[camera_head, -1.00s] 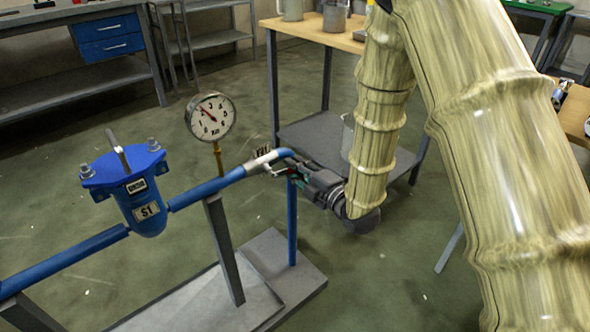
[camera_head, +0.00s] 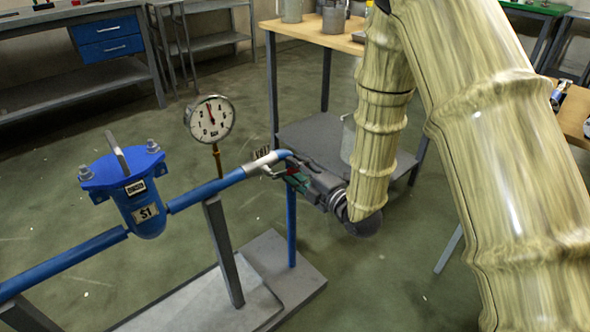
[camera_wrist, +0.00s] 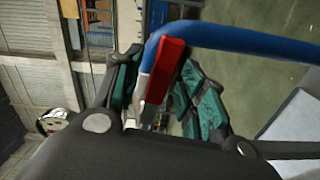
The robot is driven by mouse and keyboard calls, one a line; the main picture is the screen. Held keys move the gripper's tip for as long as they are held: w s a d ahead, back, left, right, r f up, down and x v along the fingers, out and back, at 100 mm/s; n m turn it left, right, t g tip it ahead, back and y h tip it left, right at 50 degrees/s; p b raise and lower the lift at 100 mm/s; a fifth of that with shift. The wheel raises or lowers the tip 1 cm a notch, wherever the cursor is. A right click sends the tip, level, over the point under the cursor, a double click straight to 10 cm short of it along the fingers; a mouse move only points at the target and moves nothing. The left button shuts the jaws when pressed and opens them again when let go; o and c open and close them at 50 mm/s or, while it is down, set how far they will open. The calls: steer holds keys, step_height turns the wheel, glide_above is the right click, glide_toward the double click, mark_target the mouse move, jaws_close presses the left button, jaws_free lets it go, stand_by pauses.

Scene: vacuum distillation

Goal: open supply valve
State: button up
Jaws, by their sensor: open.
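The supply valve is a silver fitting (camera_head: 265,160) near the right end of the blue pipe. Its lever has a red grip, seen large in the wrist view (camera_wrist: 168,68). My gripper (camera_head: 292,178) is at the pipe's bend, beside the valve. In the wrist view my gripper (camera_wrist: 165,95) is open, with green finger pads on both sides of the red grip. I cannot tell whether either pad touches it. The round gauge (camera_head: 210,119) stands left of the valve, with its needle pointing nearly straight up.
A blue filter labelled S1 (camera_head: 128,190) sits on the pipe to the left. A grey post (camera_head: 223,252) and base plate (camera_head: 285,257) support the pipework. A wooden-topped table (camera_head: 318,35) with metal vessels stands behind. Open floor lies in front right of the base.

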steer(key=v, duration=1.1)
steer(key=shift+s+d+f, duration=0.1)
steer(key=shift+s+d, duration=0.05)
steer(key=s+d+f+m+g+h, duration=0.2)
steer(key=s+f+m, duration=0.15)
steer(key=f, duration=0.45)
steer(key=s+d+f+m+g+h, duration=0.25)
steer(key=f+m, duration=0.25)
steer(key=f, duration=0.3)
steer(key=s+d+f+m+g+h, duration=0.1)
steer(key=s+f+m+h, duration=0.25)
steer(key=f, duration=0.45)
steer(key=s+d+f+m+g+h, duration=0.15)
steer(key=s+f+m+g, duration=0.45)
steer(key=s, duration=0.6)
steer(key=s+d+f+m+g+h, duration=0.1)
steer(key=s+d+f+m+g, duration=0.2)
steer(key=s+f+m, duration=0.65)
step_height(320, 180, up, 36)
steer(key=s+n+p, duration=0.2)
steer(key=n+p, duration=0.2)
steer(key=p, duration=3)
steer(key=shift+s+f, duration=0.2)
steer(key=shift+a, duration=0.1)
steer(key=shift+c, duration=0.5)
